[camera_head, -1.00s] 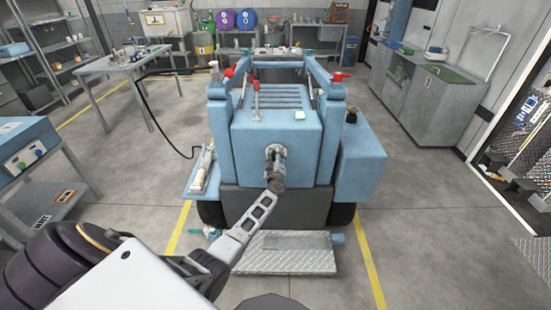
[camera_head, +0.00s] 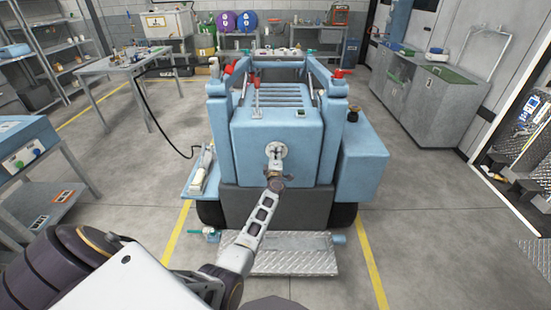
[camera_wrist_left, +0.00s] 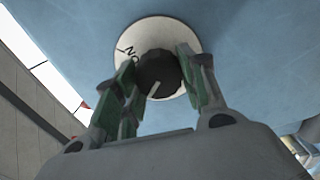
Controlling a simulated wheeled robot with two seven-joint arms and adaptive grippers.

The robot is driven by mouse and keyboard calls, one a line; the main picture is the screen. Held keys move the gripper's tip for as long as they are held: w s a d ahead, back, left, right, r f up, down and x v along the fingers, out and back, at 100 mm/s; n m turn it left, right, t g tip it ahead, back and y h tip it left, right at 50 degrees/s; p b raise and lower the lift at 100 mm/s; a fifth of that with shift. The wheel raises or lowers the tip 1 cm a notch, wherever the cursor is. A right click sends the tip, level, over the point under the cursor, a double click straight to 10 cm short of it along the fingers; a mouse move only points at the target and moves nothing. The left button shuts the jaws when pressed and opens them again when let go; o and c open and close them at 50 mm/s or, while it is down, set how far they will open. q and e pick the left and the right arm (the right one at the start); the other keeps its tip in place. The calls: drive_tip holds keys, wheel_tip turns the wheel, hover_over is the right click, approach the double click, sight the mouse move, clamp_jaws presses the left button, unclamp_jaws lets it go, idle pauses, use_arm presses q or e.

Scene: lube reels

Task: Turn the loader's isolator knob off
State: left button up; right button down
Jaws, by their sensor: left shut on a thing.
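The blue loader (camera_head: 290,135) stands straight ahead. The isolator is a pale round plate (camera_head: 277,149) on its near face. In the left wrist view the dark round knob (camera_wrist_left: 158,75) sits at the plate's middle, with a light pointer line towards the bottom and slightly left. The letters "ON" show upside down at the plate's upper left; other lettering is hidden. My left gripper (camera_head: 275,168), also in the left wrist view (camera_wrist_left: 162,82), is shut on the knob, with one green-padded finger on each side. My right gripper is not in view.
A small dark green indicator (camera_head: 300,112) and a red lever (camera_head: 257,98) are on the loader's top. A tread plate (camera_head: 290,256) lies low in front. A blue side box (camera_head: 362,160) juts out right. Open floor lies on both sides.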

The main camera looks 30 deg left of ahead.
use_arm(q)
drive_tip(key=shift+f+n, duration=0.1)
drive_tip(key=shift+n, duration=0.4)
drive_tip(key=o, duration=1)
drive_tip(key=shift+o, duration=0.2)
drive_tip(key=shift+s, duration=0.1)
drive_tip(key=shift+s+d, duration=0.1)
drive_tip(key=v, duration=0.7)
idle(0.4)
